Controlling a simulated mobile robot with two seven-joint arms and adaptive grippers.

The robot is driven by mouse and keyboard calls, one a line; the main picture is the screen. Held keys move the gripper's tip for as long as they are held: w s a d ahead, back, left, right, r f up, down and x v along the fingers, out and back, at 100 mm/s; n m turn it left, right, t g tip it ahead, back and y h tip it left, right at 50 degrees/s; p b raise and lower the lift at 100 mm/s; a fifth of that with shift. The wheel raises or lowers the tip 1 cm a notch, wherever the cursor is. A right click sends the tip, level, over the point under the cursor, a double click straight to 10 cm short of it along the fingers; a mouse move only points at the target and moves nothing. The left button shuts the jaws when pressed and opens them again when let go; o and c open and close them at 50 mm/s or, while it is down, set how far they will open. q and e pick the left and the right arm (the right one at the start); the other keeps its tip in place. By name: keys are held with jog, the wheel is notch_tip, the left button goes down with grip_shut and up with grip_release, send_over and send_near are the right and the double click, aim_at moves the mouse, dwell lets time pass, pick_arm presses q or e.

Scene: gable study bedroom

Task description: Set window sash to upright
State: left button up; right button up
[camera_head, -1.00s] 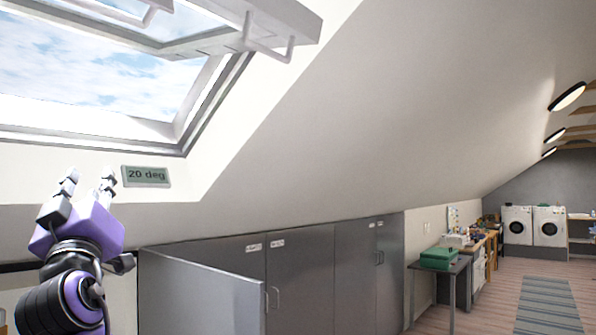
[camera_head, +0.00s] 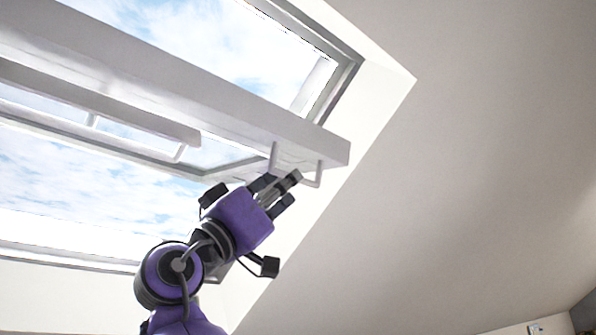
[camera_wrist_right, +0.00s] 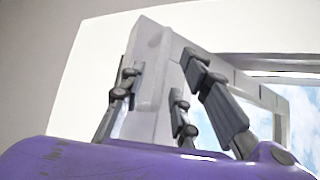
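The window sash (camera_head: 220,95) is a pale grey frame tilted out of the sloped roof opening, with sky showing around it. A U-shaped handle (camera_head: 273,158) hangs under its near right end. A long rail (camera_head: 110,100) runs along the sash's inner side. My right gripper (camera_head: 281,186) is just below that end, with its dark fingertips at the handle. In the right wrist view, the fingers (camera_wrist_right: 165,85) are spread, with the sash end (camera_wrist_right: 150,55) beyond and between them. I see no clear grip on the handle; contact cannot be told. My left gripper is out of view.
The fixed window frame (camera_head: 345,75) borders the opening. The sloped white ceiling (camera_head: 450,150) fills the right side and is bare. Free air lies right of my arm.

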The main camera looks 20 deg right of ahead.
jog(key=p+x, duration=0.1)
jog(key=x, duration=0.3)
jog(key=shift+w+d, duration=0.2)
jog(key=shift+d, duration=0.05)
grip_shut()
